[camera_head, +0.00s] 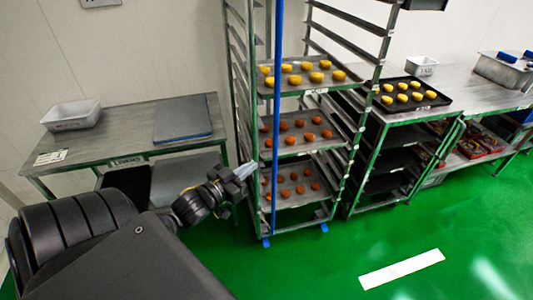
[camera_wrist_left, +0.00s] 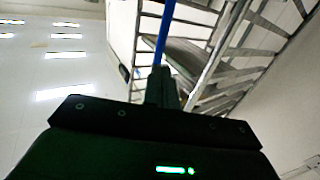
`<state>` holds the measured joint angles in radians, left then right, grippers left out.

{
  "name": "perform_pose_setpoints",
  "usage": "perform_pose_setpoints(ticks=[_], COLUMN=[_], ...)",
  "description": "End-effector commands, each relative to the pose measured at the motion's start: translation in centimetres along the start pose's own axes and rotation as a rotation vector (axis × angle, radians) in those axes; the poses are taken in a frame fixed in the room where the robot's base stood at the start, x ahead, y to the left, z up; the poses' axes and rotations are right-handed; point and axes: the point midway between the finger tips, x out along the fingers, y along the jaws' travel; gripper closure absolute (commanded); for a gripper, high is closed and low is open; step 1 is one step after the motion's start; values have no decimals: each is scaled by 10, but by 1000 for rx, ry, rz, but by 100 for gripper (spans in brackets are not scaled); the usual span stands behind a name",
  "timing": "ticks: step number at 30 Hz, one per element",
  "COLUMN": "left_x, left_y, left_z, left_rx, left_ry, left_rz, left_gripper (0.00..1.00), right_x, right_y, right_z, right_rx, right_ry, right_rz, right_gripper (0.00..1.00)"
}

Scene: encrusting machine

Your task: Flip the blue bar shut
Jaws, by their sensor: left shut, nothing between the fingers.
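The blue bar (camera_head: 277,110) is long, thin and upright, and crosses the front of the tall metal rack (camera_head: 346,170), left of its middle. Its lower end is near the rack's base. My left gripper (camera_head: 246,170) is shut and empty, just left of the bar's lower half, with a small gap between them in the head view. In the left wrist view the shut fingers (camera_wrist_left: 161,85) point up toward the blue bar (camera_wrist_left: 165,35), which seems to run just beyond the tips; I cannot tell if they touch. My right gripper is not in view.
The rack holds trays of yellow and orange-brown pieces (camera_head: 300,130). A metal table (camera_head: 120,125) with a white bin (camera_head: 72,114) stands left. A lower rack with a dark tray (camera_head: 440,101) stands right. The green floor in front is clear, except for a white strip (camera_head: 402,269).

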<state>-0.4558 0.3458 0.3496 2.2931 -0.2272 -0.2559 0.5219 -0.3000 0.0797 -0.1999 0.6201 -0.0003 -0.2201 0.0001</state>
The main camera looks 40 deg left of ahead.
Motion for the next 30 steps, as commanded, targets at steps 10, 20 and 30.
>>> perform_pose_setpoints(ticks=[10, 20, 30], left_x=[60, 75, 74], left_y=[0, 0, -1], left_z=[-2, 0, 0], left_rx=[-2, -1, -2], left_ry=[1, -1, 0], left_rz=[-1, 0, -9], left_gripper=[100, 100, 100], right_x=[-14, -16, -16], right_y=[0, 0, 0], right_z=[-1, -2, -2], right_rx=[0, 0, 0], right_ry=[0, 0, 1], right_rz=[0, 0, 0], right_gripper=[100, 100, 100])
